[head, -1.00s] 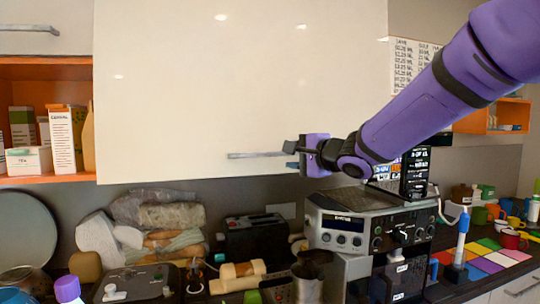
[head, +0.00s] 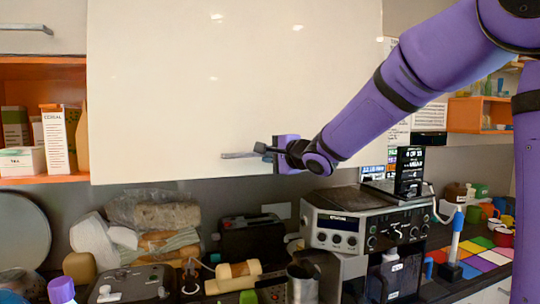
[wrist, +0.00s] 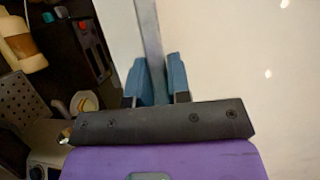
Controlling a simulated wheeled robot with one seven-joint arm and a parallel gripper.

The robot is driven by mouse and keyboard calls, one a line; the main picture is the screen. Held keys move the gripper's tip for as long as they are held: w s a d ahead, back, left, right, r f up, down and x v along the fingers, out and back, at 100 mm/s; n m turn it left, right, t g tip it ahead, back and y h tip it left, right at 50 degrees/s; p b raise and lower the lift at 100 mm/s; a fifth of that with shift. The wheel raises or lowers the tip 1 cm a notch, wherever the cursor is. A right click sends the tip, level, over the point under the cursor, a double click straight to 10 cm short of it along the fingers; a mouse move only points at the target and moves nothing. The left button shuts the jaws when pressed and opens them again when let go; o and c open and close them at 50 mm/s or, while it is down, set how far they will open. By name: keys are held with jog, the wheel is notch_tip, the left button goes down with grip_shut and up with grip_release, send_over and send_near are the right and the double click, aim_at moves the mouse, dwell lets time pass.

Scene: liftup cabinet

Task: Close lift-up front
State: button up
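The lift-up front (head: 230,80) is a large cream panel in the upper middle of the head view. It hangs down with its bottom edge about level with the orange shelf beside it; I cannot tell whether a small gap is left behind it. Its grey bar handle (head: 238,155) is near the lower edge. My gripper (head: 268,151) is at the right end of the handle. In the wrist view, the handle bar (wrist: 147,30) runs between the two blue fingers of my gripper (wrist: 158,80), which are close against it on both sides. The front (wrist: 240,60) fills the right side there.
An open orange shelf (head: 45,180) with boxes adjoins the front on the left. Below are a coffee machine (head: 345,225), a toaster (head: 250,238), bread bags (head: 155,215) and other items on the dark counter. A wall gap separates them from the front.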

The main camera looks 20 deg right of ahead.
grip_shut()
jog(key=w+f+t, duration=0.1)
jog(key=w, duration=0.9)
jog(key=shift+f+n, duration=0.25)
jog(key=shift+n, duration=0.05)
jog(key=shift+w, duration=0.1)
jog(key=o, duration=0.5)
grip_release()
jog(key=shift+w+d+f, duration=0.1)
jog(key=shift+f, duration=0.1)
